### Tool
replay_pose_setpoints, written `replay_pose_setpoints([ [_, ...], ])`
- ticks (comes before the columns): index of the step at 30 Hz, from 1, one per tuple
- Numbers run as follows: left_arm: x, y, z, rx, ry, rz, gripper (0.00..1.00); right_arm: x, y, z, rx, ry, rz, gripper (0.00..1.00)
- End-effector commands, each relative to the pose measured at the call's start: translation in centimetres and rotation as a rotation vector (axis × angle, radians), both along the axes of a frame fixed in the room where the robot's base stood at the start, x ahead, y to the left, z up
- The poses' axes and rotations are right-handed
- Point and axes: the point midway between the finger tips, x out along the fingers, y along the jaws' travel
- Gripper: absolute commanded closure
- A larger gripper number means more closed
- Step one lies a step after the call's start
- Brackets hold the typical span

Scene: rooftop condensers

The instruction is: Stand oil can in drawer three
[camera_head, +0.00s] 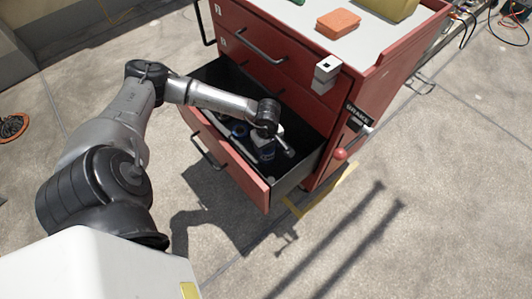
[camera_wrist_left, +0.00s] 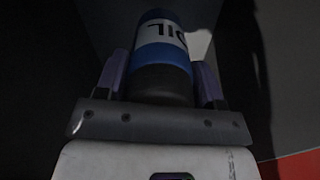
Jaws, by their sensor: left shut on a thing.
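A red tool cabinet (camera_head: 292,80) has its third drawer (camera_head: 231,161) pulled open. My left arm reaches over the drawer, and my left gripper (camera_head: 273,143) is low inside it. In the left wrist view the oil can (camera_wrist_left: 161,53), blue with a white band lettered "OIL" and a dark end, sits between the two fingers of the gripper (camera_wrist_left: 161,82), which is shut on it. In the head view a blue part of the can (camera_head: 266,153) shows beside the gripper. Whether it touches the drawer floor cannot be told. My right gripper is not in view.
Other dark and blue items (camera_head: 240,130) lie in the drawer, partly hidden by my arm. An orange block (camera_head: 338,24) and a yellow container (camera_head: 389,8) are on the cabinet top. A brake lever with a red knob (camera_head: 340,154) sticks out at the side. Concrete floor is clear in front.

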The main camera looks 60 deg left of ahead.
Motion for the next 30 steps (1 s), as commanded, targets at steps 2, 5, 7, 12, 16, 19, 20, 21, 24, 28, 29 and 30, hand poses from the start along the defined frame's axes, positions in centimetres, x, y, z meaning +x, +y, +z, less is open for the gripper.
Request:
replay_pose_setpoints([
  [2,0.0,0.0,-1.8,0.000,0.000,0.000,0.71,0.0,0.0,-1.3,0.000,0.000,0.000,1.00],
  [5,0.0,0.0,-2.5,0.001,0.000,0.000,0.71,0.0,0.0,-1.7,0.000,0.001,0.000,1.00],
  [7,0.0,0.0,-2.8,0.001,0.000,0.000,0.71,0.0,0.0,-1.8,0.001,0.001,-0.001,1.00],
  [12,0.0,-0.1,-4.8,-0.001,0.001,0.000,0.71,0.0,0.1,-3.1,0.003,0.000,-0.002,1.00],
  [16,0.0,0.0,-6.2,0.000,0.000,0.000,0.71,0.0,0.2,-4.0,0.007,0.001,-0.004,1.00],
  [19,0.0,0.0,-6.1,0.001,-0.001,0.000,0.71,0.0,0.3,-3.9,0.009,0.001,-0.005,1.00],
  [20,0.0,0.0,-6.1,0.001,-0.001,0.000,0.71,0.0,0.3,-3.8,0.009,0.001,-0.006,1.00],
  [21,0.0,0.0,-6.1,0.001,-0.001,-0.001,0.71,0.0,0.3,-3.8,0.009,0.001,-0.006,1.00],
  [24,0.0,0.0,-6.1,0.000,-0.001,-0.001,0.71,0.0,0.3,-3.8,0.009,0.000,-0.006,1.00],
  [28,0.0,0.0,-6.4,0.000,0.000,-0.001,0.71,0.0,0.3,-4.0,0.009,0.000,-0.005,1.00],
  [29,0.0,0.0,-6.5,0.000,0.000,-0.001,0.71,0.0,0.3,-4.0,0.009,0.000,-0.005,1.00],
  [30,0.0,0.0,-6.4,0.001,0.000,-0.001,0.35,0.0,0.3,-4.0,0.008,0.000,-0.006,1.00],
])
